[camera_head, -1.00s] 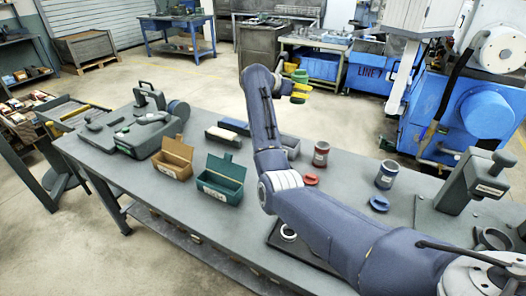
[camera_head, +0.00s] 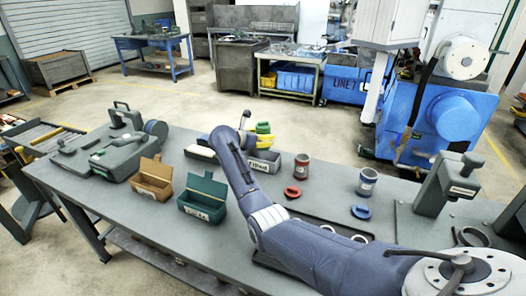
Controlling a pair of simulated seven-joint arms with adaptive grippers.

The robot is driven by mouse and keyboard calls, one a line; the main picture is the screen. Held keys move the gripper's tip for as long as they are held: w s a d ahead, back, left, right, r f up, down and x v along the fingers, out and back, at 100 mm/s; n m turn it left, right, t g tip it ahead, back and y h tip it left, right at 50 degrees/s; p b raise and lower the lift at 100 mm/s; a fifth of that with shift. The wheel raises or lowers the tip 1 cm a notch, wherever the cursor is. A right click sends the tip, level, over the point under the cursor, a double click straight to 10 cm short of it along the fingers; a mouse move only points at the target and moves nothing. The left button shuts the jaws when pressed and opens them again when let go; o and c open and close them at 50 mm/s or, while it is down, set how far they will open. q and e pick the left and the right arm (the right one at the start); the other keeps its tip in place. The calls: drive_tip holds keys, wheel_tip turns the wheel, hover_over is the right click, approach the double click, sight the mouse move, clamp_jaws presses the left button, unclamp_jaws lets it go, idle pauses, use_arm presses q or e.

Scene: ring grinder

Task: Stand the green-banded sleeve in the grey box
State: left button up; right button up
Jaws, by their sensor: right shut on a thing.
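My right gripper (camera_head: 246,130) shows beyond the end of my blue-grey right arm, partly hidden by it. It is shut on a small green and yellow piece (camera_head: 263,128), which I take to be the green-banded sleeve; its band is not clear at this size. The piece appears just above or behind the grey box (camera_head: 265,165), and I cannot tell whether it is over the opening or touches the box. The labelled grey box stands on the bench, its left part hidden by my arm. My left gripper is out of view.
An orange-brown box (camera_head: 153,184) and a teal box (camera_head: 202,203) stand left of my arm. A red-banded sleeve (camera_head: 302,168), a blue-banded sleeve (camera_head: 367,183), a red ring (camera_head: 292,193) and a blue ring (camera_head: 360,212) are to the right. A grey press (camera_head: 447,190) stands far right.

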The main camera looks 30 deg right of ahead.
sight(263, 150)
drive_tip(key=shift+f, duration=3.2)
drive_tip(key=shift+f, duration=0.65)
drive_tip(key=o, duration=0.9)
drive_tip(key=shift+f, duration=0.1)
drive_tip(key=shift+r, duration=0.5)
drive_tip(key=v, duration=1.2)
drive_tip(key=shift+r, duration=0.15)
